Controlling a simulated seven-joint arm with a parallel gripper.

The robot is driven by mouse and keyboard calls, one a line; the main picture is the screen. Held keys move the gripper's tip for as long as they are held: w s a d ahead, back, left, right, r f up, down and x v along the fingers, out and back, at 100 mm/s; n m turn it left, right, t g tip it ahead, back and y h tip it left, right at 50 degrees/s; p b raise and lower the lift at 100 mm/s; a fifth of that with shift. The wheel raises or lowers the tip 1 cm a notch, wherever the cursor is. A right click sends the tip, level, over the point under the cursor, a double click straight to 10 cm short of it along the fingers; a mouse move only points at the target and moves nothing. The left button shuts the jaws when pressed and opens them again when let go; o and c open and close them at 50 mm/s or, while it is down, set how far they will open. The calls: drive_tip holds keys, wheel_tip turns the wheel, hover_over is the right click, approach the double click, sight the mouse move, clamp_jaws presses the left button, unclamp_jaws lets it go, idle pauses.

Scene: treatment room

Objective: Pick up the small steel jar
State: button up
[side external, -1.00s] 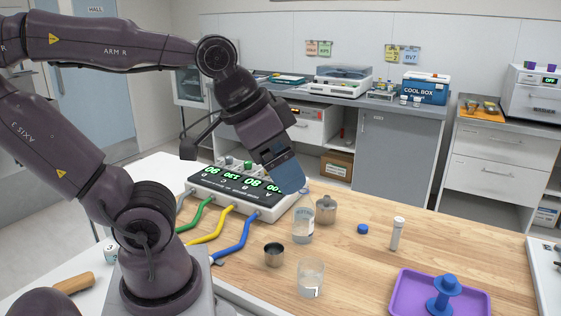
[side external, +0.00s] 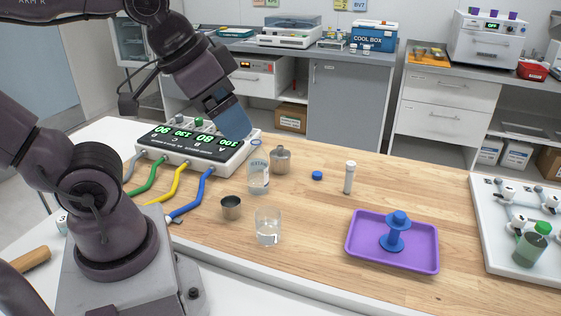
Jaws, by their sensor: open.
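A steel jar (side external: 280,160) with a narrower top stands on the wooden table, right behind a clear bottle. A smaller open steel cup (side external: 231,207) stands nearer the front edge; I cannot tell for sure which of the two is the small steel jar. My gripper (side external: 236,130), with a blue end, hangs over the right end of the display box, left of the steel jar and apart from it. It is open and holds nothing that I can see. Its fingers are seen side-on, so the gap between them is hidden.
The clear bottle (side external: 258,171) stands close to the jar. A glass of clear liquid (side external: 268,226), a blue cap (side external: 317,176), a white-capped tube (side external: 349,177) and a purple tray (side external: 365,254) are around. The display box (side external: 190,148) with colored cables stands left. The table's right middle is clear.

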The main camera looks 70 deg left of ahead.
drive_tip(key=shift+o, duration=0.9)
